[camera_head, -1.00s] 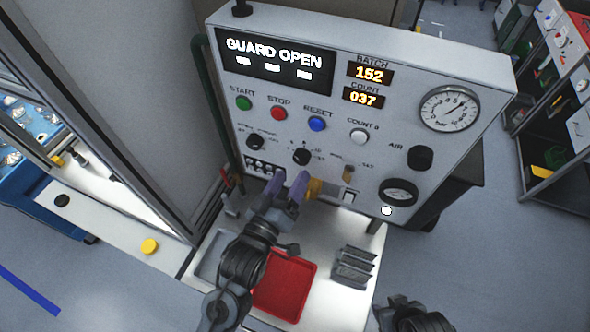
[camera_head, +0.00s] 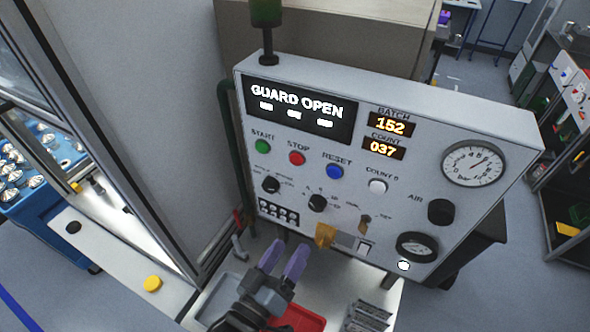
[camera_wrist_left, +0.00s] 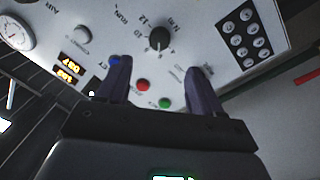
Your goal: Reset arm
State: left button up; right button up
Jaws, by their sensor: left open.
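My left gripper (camera_head: 284,264) is in front of the lower part of the control panel (camera_head: 300,185), with its two purple fingers apart and nothing between them. In the left wrist view the open fingers (camera_wrist_left: 160,90) point at the panel, with the black rotary knob (camera_wrist_left: 159,39) beyond them and the red and green buttons between them. The panel display (camera_head: 300,108) reads GUARD OPEN. The blue RESET button (camera_head: 335,171) sits right of the red STOP button (camera_head: 297,158). My right gripper is not in view.
A red tray (camera_head: 300,318) lies on the white bench below the gripper, partly hidden by my left arm. A grey slotted rack (camera_head: 367,316) stands to its right. A yellow button (camera_head: 152,284) is on the ledge at left. A yellow part (camera_head: 325,236) sticks out from the panel.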

pick_arm(q)
jog(key=s+a+f+m+g+y+p, duration=0.2)
jog(key=s+a+f+g+y+p, duration=0.1)
jog(key=s+a, duration=0.5)
jog(key=s+a+f+m+g+y+p, duration=0.2)
jog(key=s+a+f+g+y+p, duration=0.2)
jog(key=s+a+f+g+p, duration=0.2)
jog(key=s+a+g+p, duration=0.2)
jog(key=s+a+g, duration=0.1)
jog(key=g, duration=0.1)
jog(key=shift+s+a, duration=0.25)
dwell(1.4)
